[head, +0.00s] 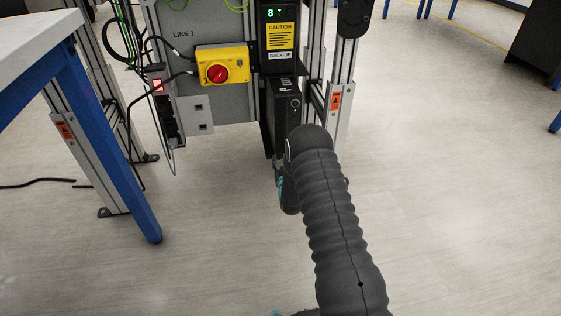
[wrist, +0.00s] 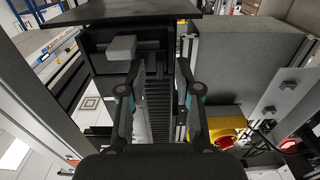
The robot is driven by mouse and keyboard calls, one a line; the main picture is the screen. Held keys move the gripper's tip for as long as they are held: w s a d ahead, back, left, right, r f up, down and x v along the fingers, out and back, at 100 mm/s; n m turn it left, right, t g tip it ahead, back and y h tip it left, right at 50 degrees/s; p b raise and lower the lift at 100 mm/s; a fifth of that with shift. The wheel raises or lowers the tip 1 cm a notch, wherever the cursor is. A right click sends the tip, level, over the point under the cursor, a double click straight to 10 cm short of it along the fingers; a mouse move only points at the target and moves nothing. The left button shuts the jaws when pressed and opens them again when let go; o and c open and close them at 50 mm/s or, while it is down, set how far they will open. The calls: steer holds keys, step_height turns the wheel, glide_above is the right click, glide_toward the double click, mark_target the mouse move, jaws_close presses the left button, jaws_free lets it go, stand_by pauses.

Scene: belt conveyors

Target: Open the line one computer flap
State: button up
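The line one computer (head: 284,107) is a narrow black box beside the grey panel marked LINE 1, below the yellow CAUTION and BACK-UP labels. In the wrist view a dark housing shows ahead, with a ribbed black face (wrist: 159,108) and a grey block (wrist: 121,48) on its upper left. I cannot tell which part is the flap or whether it is open. My gripper (wrist: 162,68) is open, its two fingers apart in front of the ribbed face, with nothing seen held. In the head view my arm hides most of the gripper, low by the computer.
A yellow switch box with a red knob (head: 219,73) is left of the computer; it also shows in the wrist view (wrist: 222,133). Metal posts (head: 339,82) stand right of the computer. A blue-legged table (head: 113,139) is at left.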

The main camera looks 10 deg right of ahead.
steer(key=shift+w, duration=0.1)
jaws_close()
steer(key=shift+d, duration=0.15)
